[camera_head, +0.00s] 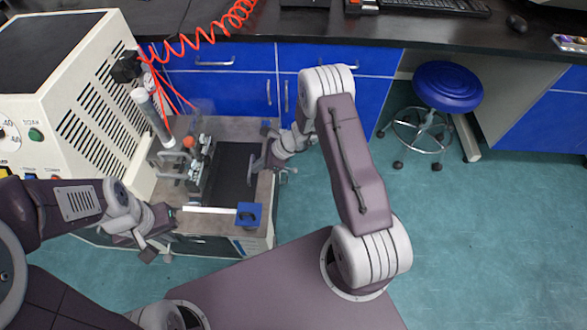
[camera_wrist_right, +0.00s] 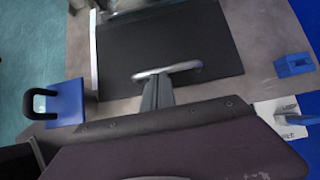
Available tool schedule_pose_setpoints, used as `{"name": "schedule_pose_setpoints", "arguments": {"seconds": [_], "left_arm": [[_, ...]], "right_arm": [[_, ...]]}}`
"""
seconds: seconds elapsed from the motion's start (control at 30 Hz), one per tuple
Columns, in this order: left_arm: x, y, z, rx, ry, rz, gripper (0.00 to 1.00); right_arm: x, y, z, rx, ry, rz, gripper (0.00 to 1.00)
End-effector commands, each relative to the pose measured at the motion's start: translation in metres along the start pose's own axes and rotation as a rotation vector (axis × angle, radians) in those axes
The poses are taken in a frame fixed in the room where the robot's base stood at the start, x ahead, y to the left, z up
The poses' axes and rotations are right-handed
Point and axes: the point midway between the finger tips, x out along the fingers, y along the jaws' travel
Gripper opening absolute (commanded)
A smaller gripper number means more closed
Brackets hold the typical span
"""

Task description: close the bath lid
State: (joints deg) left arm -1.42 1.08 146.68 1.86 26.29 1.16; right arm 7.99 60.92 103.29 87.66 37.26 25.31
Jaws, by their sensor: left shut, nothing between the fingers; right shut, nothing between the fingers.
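The bath is set in a low bench (camera_head: 222,128) beside the white machine. A flat dark panel (camera_head: 236,160), which looks like the bath lid, lies level with the bench top. In the right wrist view the dark panel (camera_wrist_right: 190,35) carries a silver bar handle (camera_wrist_right: 168,70) near its lower edge. My right gripper (camera_head: 260,163) is shut and empty at the panel's right edge. In the wrist view its fingertips (camera_wrist_right: 157,88) are at the handle, and I cannot tell whether they touch it. My left gripper (camera_head: 172,212) is shut and empty at the bench's front left corner.
The white machine (camera_head: 85,90) stands on the left with a coiled red hose (camera_head: 195,38). A metal fixture (camera_head: 200,165) stands left of the panel. A blue block (camera_head: 249,214) sits at the bench's front right. A blue stool (camera_head: 447,86) stands right, with open floor around it.

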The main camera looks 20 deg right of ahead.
Motion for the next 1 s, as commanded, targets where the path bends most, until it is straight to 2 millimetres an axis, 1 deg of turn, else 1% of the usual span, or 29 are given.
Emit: {"name": "schedule_pose_setpoints", "arguments": {"seconds": [0.03,0.1,0.2,0.33,0.5,0.83,0.93,1.0], "left_arm": [[0.002,0.0,0.0,0.0,0.0,0.0,0.0],[0.002,0.0,0.0,0.0,0.0,0.0,0.0],[0.003,0.0,0.0,0.0,0.0,0.0,0.0],[0.003,0.0,0.0,0.0,0.0,0.0,0.0],[0.003,0.0,0.0,0.0,0.0,0.0,0.0],[0.003,0.0,0.0,0.0,0.0,0.0,0.0],[0.0,0.0,0.0,0.0,0.0,0.0,0.0],[-0.004,0.0,-0.001,0.0,0.0,0.0,0.0]], "right_arm": [[0.008,0.001,0.008,-0.005,0.0,0.003,0.0],[0.016,0.001,0.018,-0.004,0.0,0.003,0.0],[0.025,0.001,0.029,-0.003,0.001,0.001,0.0],[0.032,0.0,0.037,-0.001,0.001,0.001,0.0],[0.035,0.0,0.041,0.001,0.0,0.001,0.0],[0.034,0.0,0.043,0.0,-0.003,0.002,0.0],[0.03,-0.002,0.041,-0.001,-0.003,0.001,0.0],[0.022,-0.006,0.038,0.0,-0.002,0.0,0.0]]}}
